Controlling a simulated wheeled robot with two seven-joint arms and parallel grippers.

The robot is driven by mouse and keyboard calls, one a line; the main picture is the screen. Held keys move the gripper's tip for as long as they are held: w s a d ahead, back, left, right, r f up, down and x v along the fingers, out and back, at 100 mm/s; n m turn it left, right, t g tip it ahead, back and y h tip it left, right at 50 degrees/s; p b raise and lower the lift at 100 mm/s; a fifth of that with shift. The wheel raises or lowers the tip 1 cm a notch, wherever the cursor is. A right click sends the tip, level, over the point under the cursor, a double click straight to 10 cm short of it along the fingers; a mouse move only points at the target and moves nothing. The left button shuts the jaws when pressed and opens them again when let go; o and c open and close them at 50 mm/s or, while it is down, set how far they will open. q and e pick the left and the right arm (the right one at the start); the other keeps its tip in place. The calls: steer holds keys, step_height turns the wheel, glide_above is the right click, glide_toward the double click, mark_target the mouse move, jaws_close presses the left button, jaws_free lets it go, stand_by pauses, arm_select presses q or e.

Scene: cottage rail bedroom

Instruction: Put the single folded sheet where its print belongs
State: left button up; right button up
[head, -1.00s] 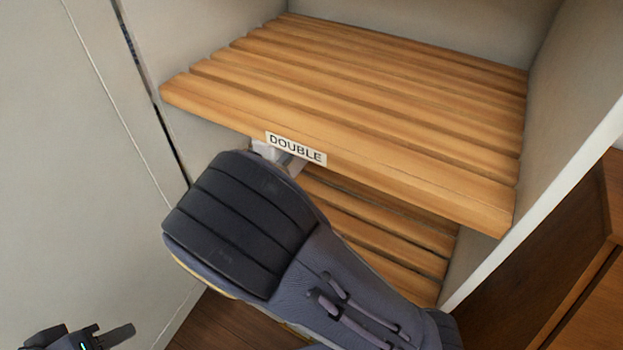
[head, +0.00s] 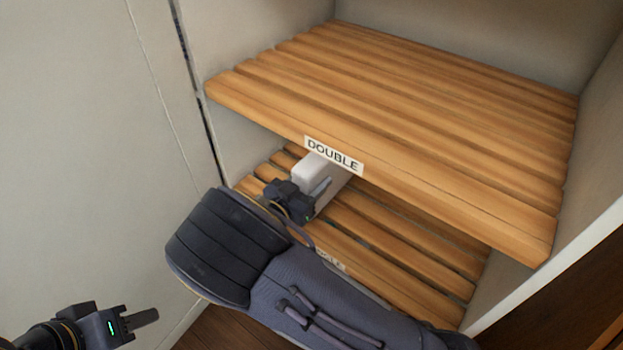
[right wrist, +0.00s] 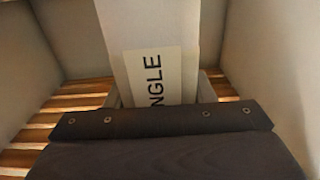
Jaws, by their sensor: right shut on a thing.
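The folded sheet (head: 309,171) is a white block in the head view, just below the upper shelf's front edge and above the lower slats. In the right wrist view the sheet (right wrist: 190,30) bears a tag reading "NGLE", its start cut off. My right gripper (head: 318,190) is shut on the sheet at its near end. The upper slatted shelf (head: 420,130) is labelled "DOUBLE" (head: 334,156) and is bare. The lower slatted shelf (head: 400,240) has a front label (head: 331,260) mostly hidden by my right arm; its end looks like "GLE". My left gripper (head: 140,318) is at lower left, holding nothing visible.
A pale cupboard wall (head: 205,40) closes the left side and another pale wall (head: 580,190) the right. The gap between the shelves is low. Dark wooden furniture (head: 570,310) stands at the lower right. The visible lower slats look clear.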

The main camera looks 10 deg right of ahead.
steer(key=o, duration=1.5)
steer(key=b+v, duration=0.2)
steer(key=v, duration=1)
steer(key=shift+s+r, duration=0.1)
steer(key=shift+r, duration=0.05)
